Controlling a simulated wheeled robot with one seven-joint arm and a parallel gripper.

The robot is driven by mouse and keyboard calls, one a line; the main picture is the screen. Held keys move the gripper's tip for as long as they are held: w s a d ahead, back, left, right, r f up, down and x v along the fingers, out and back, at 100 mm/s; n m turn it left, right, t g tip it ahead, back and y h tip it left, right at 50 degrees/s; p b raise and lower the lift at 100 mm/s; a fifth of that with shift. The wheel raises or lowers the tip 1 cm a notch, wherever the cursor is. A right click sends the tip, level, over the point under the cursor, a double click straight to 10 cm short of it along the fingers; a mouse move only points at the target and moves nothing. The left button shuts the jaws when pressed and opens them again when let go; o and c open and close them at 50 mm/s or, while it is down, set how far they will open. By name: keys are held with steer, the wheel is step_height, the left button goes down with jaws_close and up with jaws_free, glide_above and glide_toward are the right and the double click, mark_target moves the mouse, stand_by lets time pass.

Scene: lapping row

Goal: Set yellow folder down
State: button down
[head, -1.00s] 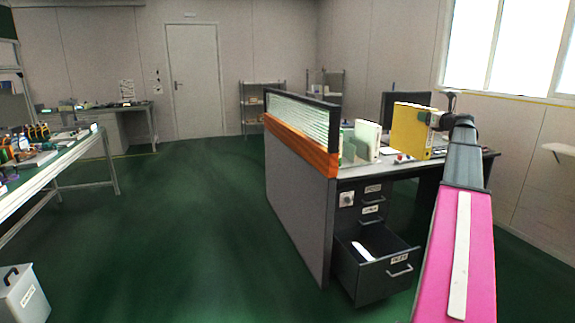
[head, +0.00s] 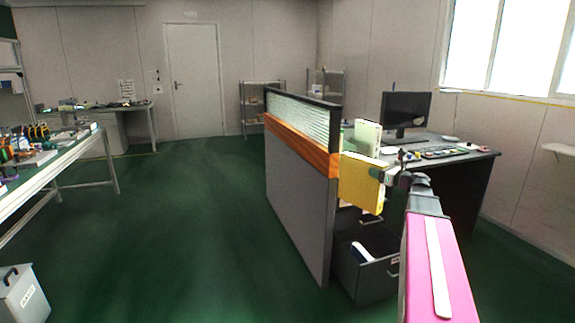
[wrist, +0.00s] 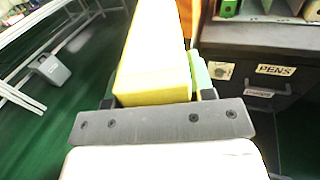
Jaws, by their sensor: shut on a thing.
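The yellow folder (head: 362,184) is held upright by my gripper (head: 386,176) in the head view, in front of the desk's drawer unit. It is above and a little behind the open bottom drawer (head: 365,278), and I cannot tell the exact gap. In the wrist view my gripper (wrist: 155,100) is shut on the folder (wrist: 155,60), which fills the space between the fingers. A white strip lies in the open drawer.
The desk (head: 470,157) carries a monitor (head: 405,112), a pale folder (head: 367,137) and small items. A grey partition (head: 298,205) stands left of the drawers. A bin (head: 22,296) and workbench (head: 50,168) are far left. The green floor between is clear.

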steer(key=s+a+f+n+g+y, duration=0.1)
steer(key=s+a+f+g+y, duration=0.1)
steer(key=s+a+f, duration=0.4)
steer(key=s+a+f+n+g+y, duration=0.1)
steer(key=s+a+f, duration=0.4)
steer(key=s+a, duration=0.5)
steer(key=shift+a+f+n+g+y, duration=0.35)
steer(key=shift+a+n+g+y, duration=0.05)
steer(key=shift+a+n, duration=0.35)
